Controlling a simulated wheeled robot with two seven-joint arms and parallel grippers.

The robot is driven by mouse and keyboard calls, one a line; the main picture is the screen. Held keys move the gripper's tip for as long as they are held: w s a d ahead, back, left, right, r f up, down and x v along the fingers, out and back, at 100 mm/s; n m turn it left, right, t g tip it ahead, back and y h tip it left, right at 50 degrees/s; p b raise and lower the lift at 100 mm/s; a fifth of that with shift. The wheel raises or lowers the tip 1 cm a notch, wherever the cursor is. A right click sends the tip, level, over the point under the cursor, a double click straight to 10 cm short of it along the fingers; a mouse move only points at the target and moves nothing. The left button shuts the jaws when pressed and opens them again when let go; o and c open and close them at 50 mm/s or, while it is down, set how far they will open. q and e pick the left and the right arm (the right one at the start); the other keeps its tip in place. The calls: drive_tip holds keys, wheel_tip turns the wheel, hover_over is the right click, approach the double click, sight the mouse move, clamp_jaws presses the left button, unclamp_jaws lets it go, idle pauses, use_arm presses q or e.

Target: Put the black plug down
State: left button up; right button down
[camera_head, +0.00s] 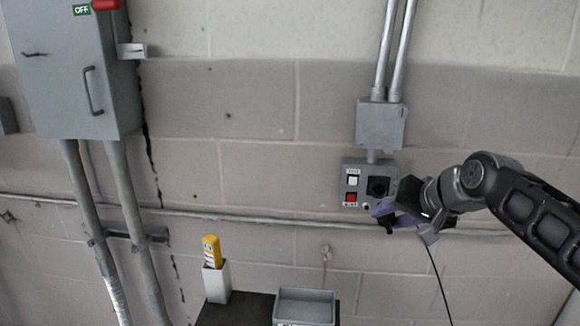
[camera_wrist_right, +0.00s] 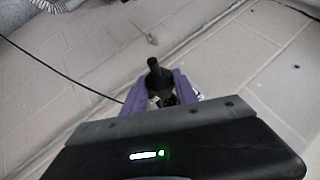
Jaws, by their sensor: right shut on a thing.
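The black plug (camera_wrist_right: 154,78) is between the purple fingers of my right gripper (camera_wrist_right: 158,92) in the right wrist view. In the head view my right gripper (camera_head: 389,214) is at the right, just below and beside the grey socket box on the wall, and the black plug (camera_head: 388,227) shows as a small dark shape at the fingers. The gripper is shut on the plug. A thin black cable (camera_head: 438,275) hangs down below the gripper. My left gripper is not in view.
The grey socket box (camera_head: 352,167) has a white switch, a red switch and a dark round socket (camera_head: 378,187). Below stand a dark table (camera_head: 240,308), a grey tray (camera_head: 305,293) and a white holder (camera_head: 217,283) with a yellow device (camera_head: 211,250). A grey cabinet (camera_head: 65,80) hangs at left.

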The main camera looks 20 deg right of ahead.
drive_tip(key=shift+w+r, duration=0.1)
drive_tip(key=shift+w+d+r, duration=0.15)
drive_tip(key=shift+w+r, duration=0.05)
drive_tip(key=w+a+f+n, duration=0.1)
drive_tip(key=a+f, duration=0.5)
drive_tip(key=a, duration=0.1)
drive_tip(key=w+a+f+n+y, duration=0.1)
drive_tip(key=a+f, duration=0.4)
drive_tip(key=a, duration=0.2)
drive_tip(key=w+a+f+n+y, duration=0.1)
drive_tip(key=a+f, duration=0.5)
drive_tip(key=a, duration=0.2)
drive_tip(key=shift+w+f+g, duration=0.1)
drive_tip(key=shift+f+g, duration=0.2)
drive_tip(key=shift+a+f+y, duration=0.1)
drive_tip(key=shift+f+y, duration=0.2)
drive_tip(key=shift+f, duration=0.1)
